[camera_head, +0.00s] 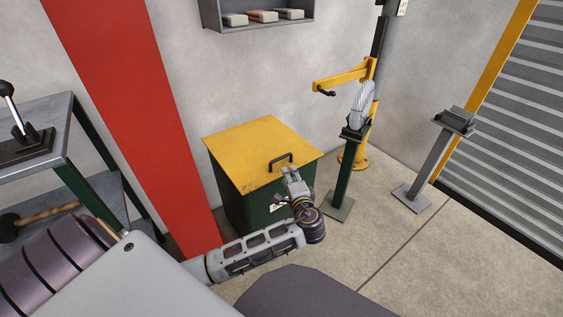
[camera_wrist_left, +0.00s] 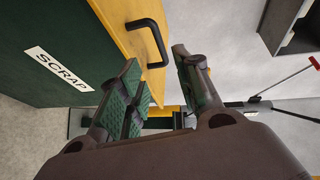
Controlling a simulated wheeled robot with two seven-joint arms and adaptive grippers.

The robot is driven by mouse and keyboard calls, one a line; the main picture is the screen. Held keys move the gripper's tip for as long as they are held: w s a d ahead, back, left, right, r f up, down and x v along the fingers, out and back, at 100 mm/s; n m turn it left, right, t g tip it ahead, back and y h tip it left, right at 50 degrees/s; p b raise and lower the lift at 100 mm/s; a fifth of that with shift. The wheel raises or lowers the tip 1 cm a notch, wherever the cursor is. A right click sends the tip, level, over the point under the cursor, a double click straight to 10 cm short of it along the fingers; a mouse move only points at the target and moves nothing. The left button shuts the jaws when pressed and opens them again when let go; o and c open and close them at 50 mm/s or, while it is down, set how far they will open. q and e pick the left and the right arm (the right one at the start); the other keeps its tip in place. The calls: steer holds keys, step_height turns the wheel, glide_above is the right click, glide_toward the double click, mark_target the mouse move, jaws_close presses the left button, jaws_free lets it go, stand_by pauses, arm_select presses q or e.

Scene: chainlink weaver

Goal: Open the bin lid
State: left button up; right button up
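The bin (camera_head: 236,198) is a dark green box with its yellow lid (camera_head: 245,150) lying flat and shut. A black bar handle (camera_head: 281,160) stands on the lid near its front right edge. My left gripper (camera_head: 287,170) is at the lid's front edge, close to the handle. In the left wrist view, the gripper (camera_wrist_left: 160,85) has its fingers apart with nothing between them. The handle (camera_wrist_left: 152,40) shows just ahead of the gap and looks clear of the fingers. A white SCRAP label (camera_wrist_left: 58,68) is on the bin's side. My right gripper is not in view.
A red pillar (camera_head: 125,110) stands left of the bin, with a grey shelf bench (camera_head: 70,125) beyond it. A green post (camera_head: 343,180) holding a pale wrapped object and a grey stand (camera_head: 427,165) are to the right. The floor at front right is clear.

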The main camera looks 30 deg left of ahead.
mark_target(282, 158)
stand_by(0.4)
arm_select(q)
steer(key=b+x, duration=0.3)
steer(key=x, duration=0.9)
steer(key=shift+b+x, duration=0.4)
steer(key=shift+x, duration=0.45)
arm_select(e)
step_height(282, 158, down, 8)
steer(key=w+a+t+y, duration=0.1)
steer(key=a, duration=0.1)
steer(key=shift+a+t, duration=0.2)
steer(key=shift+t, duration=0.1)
arm_select(q)
steer(key=shift+r, duration=0.1)
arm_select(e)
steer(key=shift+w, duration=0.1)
arm_select(q)
jaws_close()
